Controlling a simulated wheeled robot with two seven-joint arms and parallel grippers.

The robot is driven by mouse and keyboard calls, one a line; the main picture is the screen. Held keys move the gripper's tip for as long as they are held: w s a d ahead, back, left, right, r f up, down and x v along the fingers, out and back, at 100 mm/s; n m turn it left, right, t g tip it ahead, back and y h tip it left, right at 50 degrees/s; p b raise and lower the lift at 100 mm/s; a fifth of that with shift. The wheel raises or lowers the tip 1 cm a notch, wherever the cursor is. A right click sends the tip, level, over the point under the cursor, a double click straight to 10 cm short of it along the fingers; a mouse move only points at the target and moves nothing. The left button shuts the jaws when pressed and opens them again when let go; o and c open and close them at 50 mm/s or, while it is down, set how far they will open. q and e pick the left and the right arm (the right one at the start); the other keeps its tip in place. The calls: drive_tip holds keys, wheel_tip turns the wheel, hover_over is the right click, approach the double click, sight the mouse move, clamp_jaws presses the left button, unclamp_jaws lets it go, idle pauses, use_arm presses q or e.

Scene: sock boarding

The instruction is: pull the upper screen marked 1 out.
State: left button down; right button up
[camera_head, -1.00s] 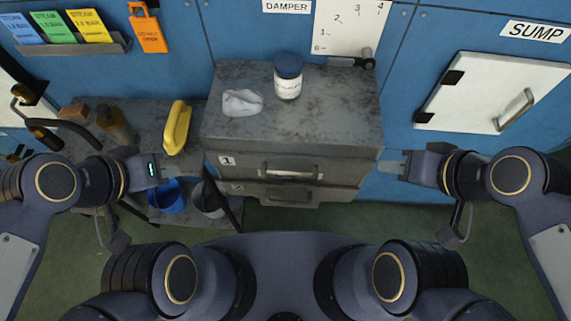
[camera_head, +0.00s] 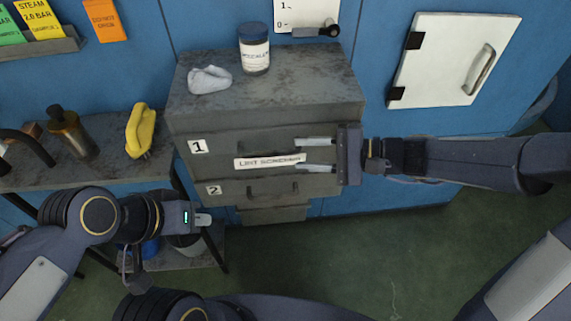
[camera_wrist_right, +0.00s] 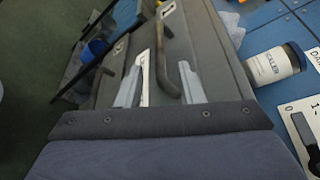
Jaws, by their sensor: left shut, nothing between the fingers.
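The upper screen marked 1 (camera_head: 222,150) is a grey drawer front below a grey worktop, flush in its cabinet as far as I can tell. It bears a white label strip (camera_head: 268,162). Its dark bar handle (camera_wrist_right: 165,65) shows clearly in the right wrist view. My right gripper (camera_head: 298,155) is open in front of the screen's right part. In the right wrist view its fingers (camera_wrist_right: 159,80) lie on either side of the handle, apart from it as far as I can see. The lower screen marked 2 (camera_head: 232,190) is below. My left gripper (camera_head: 208,219) is shut and empty, low at left.
A white jar (camera_head: 255,55) and a grey cloth (camera_head: 209,79) sit on the cabinet top. A side bench at left holds a yellow-handled object (camera_head: 140,130) and a brown bottle (camera_head: 70,132). A white hatch (camera_head: 440,60) is at right. Floor in front is free.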

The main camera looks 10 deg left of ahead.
sight(285, 153)
drive_tip(key=x, duration=0.7)
drive_tip(key=shift+a, duration=0.1)
drive_tip(key=shift+c, duration=0.4)
clamp_jaws()
